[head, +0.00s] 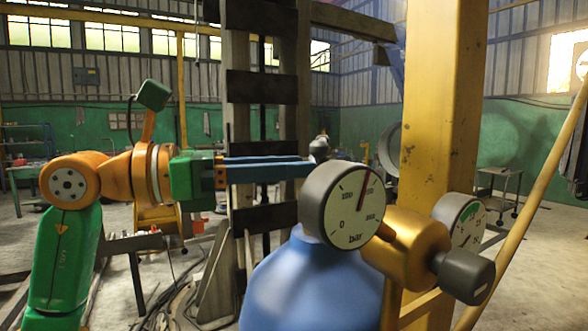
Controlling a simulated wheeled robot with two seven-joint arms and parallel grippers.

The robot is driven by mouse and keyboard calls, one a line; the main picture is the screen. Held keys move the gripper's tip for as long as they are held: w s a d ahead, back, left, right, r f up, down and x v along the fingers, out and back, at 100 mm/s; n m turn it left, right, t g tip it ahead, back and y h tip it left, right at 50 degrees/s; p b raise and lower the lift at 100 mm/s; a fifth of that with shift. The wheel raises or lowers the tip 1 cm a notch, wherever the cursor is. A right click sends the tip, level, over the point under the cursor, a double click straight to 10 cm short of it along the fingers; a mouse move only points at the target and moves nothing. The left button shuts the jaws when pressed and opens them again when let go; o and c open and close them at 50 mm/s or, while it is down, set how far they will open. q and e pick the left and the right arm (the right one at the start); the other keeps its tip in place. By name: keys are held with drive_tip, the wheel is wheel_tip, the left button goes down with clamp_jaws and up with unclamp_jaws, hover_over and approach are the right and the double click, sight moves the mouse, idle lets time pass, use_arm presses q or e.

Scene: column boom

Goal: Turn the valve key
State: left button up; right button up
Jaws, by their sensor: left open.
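My left gripper (306,164) reaches in from the left, with its two long blue fingers pointing right. The fingers are open, and their tips are beside the back of a round gauge (345,207) marked in bar. A small grey knob-like piece (319,149), perhaps the valve key, shows just above the fingertips. The gauge hides its lower part, and I cannot tell whether the fingers touch it or are around it. A blue gas cylinder (310,285) stands below. My right gripper is not in view.
A brass regulator body (408,247) with a black knob (463,277) and a second gauge (467,223) sticks out to the right. A thick yellow column (441,110) stands close behind. A dark slatted frame (262,88) rises behind my fingers. Cables (170,300) lie on the floor.

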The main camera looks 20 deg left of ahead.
sight(321, 162)
use_arm(q)
drive_tip(key=w+d+m+g+h+p, duration=0.1)
drive_tip(key=d+g, duration=0.1)
drive_tip(key=w+d+m+g+h+p, duration=0.1)
drive_tip(key=w+d+m+g+p, duration=0.1)
drive_tip(key=shift+h, duration=0.3)
drive_tip(key=shift+a, duration=0.3)
drive_tip(key=shift+s, duration=0.1)
clamp_jaws()
